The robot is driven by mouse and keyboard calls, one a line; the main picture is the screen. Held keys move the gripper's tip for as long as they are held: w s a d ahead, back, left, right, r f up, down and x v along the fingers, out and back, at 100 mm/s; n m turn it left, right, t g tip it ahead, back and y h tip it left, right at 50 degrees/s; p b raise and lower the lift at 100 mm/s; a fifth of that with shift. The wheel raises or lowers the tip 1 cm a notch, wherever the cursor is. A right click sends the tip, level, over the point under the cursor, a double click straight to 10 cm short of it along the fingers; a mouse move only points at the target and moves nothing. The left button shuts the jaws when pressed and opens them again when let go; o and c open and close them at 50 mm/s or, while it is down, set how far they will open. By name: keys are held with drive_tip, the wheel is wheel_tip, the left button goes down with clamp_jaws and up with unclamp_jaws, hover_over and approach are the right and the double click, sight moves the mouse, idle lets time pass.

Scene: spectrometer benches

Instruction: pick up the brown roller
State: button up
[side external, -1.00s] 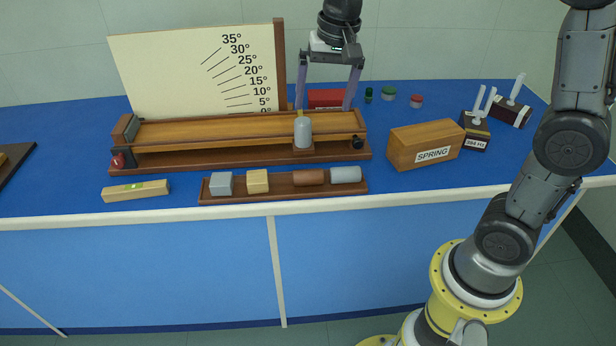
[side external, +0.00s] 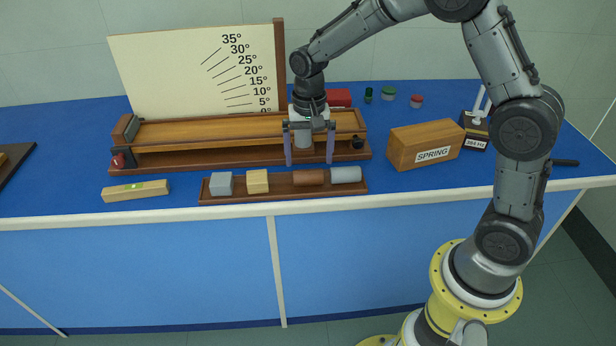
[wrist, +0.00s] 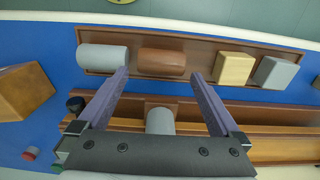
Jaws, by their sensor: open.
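The brown roller (side external: 309,177) lies on its side in the long wooden tray (side external: 283,190) at the bench's front, between a pale wooden block (side external: 258,182) and a grey roller (side external: 345,175). It also shows at the top middle in the wrist view (wrist: 162,63). My gripper (side external: 309,164) is open and empty, pointing down just behind the roller in the side view. In the wrist view its two purple fingers (wrist: 160,75) are spread on either side, with the brown roller roughly between and beyond their tips. I cannot tell the exact height above the tray.
A grey block (side external: 221,184) sits at the tray's left. The wooden ramp (side external: 200,134) stands behind, with a grey cylinder (side external: 302,139) on it close to my gripper. The SPRING box (side external: 427,146) is to the right and a spirit level (side external: 136,191) to the left.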

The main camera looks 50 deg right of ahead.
sight(308, 171)
drive_tip(key=shift+a+f, duration=0.1)
drive_tip(key=shift+f, duration=2.55)
drive_tip(key=c, duration=1.1)
drive_tip(key=shift+o, duration=0.2)
drive_tip(key=shift+r, duration=0.1)
